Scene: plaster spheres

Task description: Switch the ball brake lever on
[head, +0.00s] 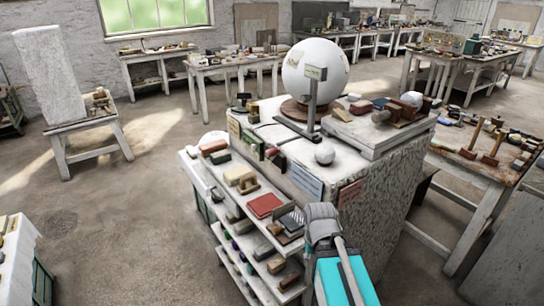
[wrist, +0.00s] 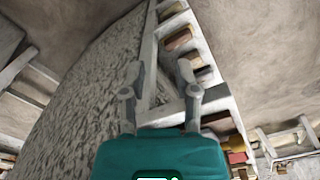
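A large white plaster ball (head: 318,70) rests on a round brown base on top of a stone-sided block. A grey upright bracket (head: 312,98) with a small labelled plate at its top stands in front of the ball. I cannot tell for sure which part is the brake lever or how it is set. My gripper (head: 322,216) is below and in front of the block's top, apart from the ball and bracket. In the wrist view, my gripper (wrist: 161,75) has its two fingers spread, with nothing between them. The ball and bracket are not in the wrist view.
A small white ball (head: 324,153) sits near the block's front edge. Shelves (head: 228,200) with boxes and blocks stand left of my gripper. The block's rough side (wrist: 75,110) fills the wrist view's left.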

